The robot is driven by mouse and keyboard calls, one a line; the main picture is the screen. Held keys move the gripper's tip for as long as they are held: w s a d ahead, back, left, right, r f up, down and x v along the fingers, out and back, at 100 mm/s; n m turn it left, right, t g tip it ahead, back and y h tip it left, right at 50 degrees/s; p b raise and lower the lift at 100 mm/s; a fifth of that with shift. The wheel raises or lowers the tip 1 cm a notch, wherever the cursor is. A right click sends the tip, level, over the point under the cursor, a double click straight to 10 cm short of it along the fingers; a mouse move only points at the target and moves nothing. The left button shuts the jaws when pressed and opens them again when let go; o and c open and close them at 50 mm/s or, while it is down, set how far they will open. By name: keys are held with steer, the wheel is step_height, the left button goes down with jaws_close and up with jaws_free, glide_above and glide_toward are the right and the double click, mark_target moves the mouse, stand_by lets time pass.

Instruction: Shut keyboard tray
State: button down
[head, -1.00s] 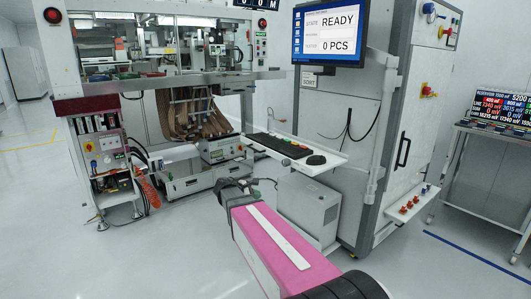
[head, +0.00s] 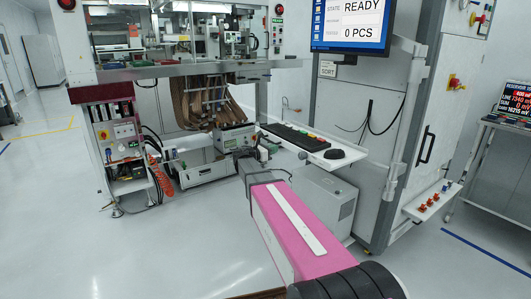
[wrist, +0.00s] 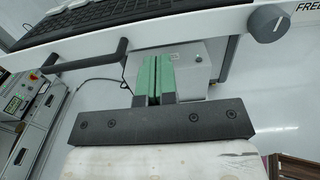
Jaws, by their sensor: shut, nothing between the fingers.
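The keyboard tray (head: 350,158) is a white shelf sticking out from the machine, pulled out, with a dark keyboard (head: 293,136) and a dark mouse (head: 334,154) on it. In the wrist view the tray's white front edge (wrist: 185,33) crosses the top of the picture, with a dark bar handle (wrist: 85,60) at left and a grey round knob (wrist: 268,23) at right. My gripper (wrist: 153,62) has green fingers held together and empty. It is below the tray edge in the picture, right of the handle, with no clear contact. In the head view my gripper is small beside the tray's left side.
A grey box unit (head: 325,195) stands on the floor beneath the tray. A machine with drawers (head: 205,165) is at left. The floor at lower left is clear.

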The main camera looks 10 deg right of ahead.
mark_target(287, 145)
steer(key=shift+x, duration=3.1)
steer(key=shift+f, duration=0.1)
